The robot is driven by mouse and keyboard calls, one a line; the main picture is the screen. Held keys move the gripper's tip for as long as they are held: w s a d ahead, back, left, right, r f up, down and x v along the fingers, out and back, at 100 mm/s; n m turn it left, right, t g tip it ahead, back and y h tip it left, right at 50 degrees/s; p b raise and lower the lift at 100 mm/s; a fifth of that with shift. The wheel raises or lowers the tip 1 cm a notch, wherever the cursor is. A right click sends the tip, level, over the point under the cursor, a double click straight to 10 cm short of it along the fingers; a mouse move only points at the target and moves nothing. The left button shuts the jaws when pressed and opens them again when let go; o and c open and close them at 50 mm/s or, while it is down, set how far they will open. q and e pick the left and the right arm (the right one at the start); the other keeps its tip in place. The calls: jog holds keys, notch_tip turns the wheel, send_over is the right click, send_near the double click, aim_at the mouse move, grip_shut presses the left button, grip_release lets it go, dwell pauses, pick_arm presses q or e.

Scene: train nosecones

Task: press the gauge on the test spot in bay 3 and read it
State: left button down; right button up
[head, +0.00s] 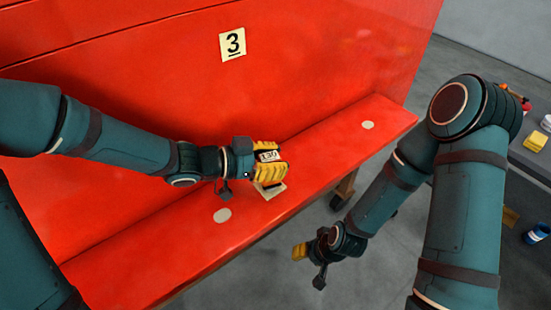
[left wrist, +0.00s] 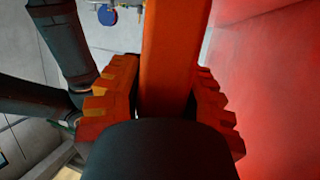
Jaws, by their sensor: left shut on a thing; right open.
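The gauge (head: 267,156) is between the yellow fingers of my left gripper (head: 279,160), over the red ledge; its small display appears to read 130. In the left wrist view the fingers are shut on its orange body (left wrist: 172,60). Just below the gauge is a pale square patch (head: 274,191) on the ledge, partly hidden. I cannot tell whether the gauge touches it. Two pale round spots lie on the ledge, one nearer (head: 222,215) and one farther right (head: 367,125). The bay 3 sign (head: 232,44) is on the red panel above. My right gripper (head: 300,252) is open and empty.
The red ledge (head: 328,140) runs along the red panel (head: 150,80). A dark surface at the right carries a yellow block (head: 535,141); a blue can (head: 537,233) stands lower there. Grey floor is open around my right gripper.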

pick_arm(q)
jog(key=shift+f+b, duration=0.35)
jog(key=shift+f, duration=0.2)
dwell(0.6)
jog(key=shift+f, duration=0.1)
dwell(1.7)
notch_tip(320, 180, up, 3)
jog(key=p, duration=0.3)
jog(key=shift+r+p, duration=2.15)
jog(key=shift+p, duration=0.25)
jog(key=shift+f, duration=0.1)
